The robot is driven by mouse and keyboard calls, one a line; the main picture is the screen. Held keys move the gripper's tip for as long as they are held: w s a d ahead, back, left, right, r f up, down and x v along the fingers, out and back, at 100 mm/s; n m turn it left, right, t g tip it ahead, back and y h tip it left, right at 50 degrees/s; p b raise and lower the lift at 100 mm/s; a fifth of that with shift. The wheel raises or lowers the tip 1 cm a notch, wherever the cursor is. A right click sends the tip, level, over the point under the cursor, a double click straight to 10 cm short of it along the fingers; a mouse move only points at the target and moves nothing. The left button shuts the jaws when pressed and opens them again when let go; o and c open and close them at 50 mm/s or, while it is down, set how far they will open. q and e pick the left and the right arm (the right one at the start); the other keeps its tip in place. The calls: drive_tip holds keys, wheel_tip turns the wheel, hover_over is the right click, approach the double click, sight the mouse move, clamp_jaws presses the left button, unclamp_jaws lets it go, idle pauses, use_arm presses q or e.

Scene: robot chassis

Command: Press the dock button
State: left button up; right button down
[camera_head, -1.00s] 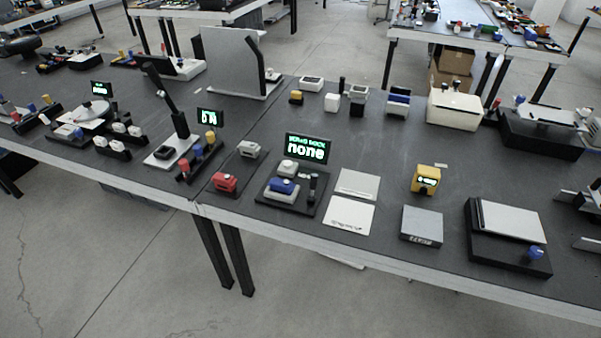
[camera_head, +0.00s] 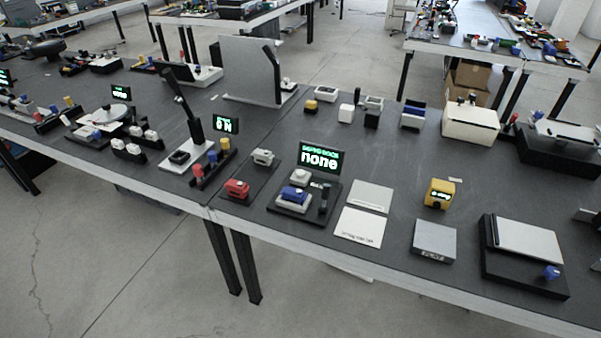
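The dock is a black base (camera_head: 302,215) near the front edge of the table, with a screen (camera_head: 319,158) behind it that reads "none" in green under a smaller line. On the base sit a blue-topped white block (camera_head: 293,197) and a white rounded piece (camera_head: 299,177). A small black post (camera_head: 324,196) stands at the base's right side. I cannot tell which of these parts is the button. Neither of my grippers is in view.
A red piece (camera_head: 237,188) and a grey piece (camera_head: 263,157) lie left of the dock. White plates (camera_head: 360,227), a yellow device (camera_head: 440,193) and a grey box (camera_head: 434,241) lie right. A white box (camera_head: 470,123) stands further back. The table middle behind the yellow device is mostly clear.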

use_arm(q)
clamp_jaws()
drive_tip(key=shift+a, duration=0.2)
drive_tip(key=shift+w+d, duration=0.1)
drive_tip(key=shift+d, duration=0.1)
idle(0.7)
